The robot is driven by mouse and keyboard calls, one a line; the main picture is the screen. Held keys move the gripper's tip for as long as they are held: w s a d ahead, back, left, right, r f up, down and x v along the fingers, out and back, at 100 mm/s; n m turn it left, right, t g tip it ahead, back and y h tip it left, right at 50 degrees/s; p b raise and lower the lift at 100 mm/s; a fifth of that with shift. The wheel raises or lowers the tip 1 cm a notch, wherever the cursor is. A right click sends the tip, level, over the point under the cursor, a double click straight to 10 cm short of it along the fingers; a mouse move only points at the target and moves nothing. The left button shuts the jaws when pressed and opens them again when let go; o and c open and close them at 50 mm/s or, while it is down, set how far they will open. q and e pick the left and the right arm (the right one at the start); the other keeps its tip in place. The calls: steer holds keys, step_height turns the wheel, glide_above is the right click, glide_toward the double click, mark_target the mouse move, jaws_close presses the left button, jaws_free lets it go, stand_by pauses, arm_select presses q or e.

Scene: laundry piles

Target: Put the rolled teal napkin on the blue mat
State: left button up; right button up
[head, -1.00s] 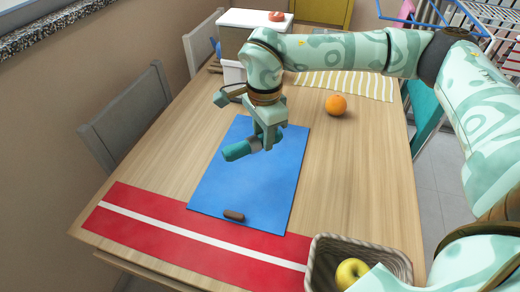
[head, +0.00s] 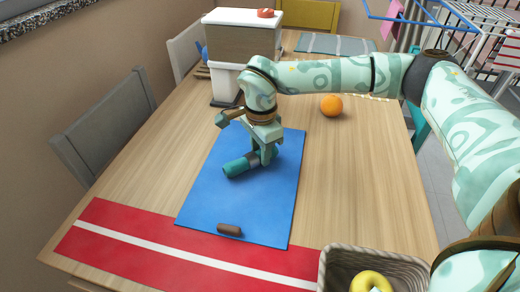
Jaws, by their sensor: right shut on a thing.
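The rolled teal napkin (head: 238,167) is a short cylinder with a grey band near its middle. My right gripper (head: 262,157) is shut on it from above, around the band. The napkin is over the middle of the blue mat (head: 215,200), lying about level; it looks at or very near the mat's surface, and I cannot tell if it touches. The blue mat lies flat on the wooden table. My left gripper is not in view.
A small brown object (head: 229,229) lies on the mat's near end. A red runner with a white stripe (head: 130,240) crosses the near side. A basket (head: 335,262) with a yellow apple (head: 370,282) stands near right. An orange (head: 331,105) sits beyond the mat.

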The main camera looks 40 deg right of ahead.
steer(key=o, duration=1)
arm_select(q)
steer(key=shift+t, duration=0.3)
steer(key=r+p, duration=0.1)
steer(key=p, duration=0.1)
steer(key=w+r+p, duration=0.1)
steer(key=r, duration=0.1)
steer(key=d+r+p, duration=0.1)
steer(key=p, duration=0.1)
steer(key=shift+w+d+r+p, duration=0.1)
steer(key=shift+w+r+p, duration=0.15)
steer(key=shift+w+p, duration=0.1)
arm_select(e)
step_height(320, 180, up, 12)
steer(key=shift+r, duration=0.1)
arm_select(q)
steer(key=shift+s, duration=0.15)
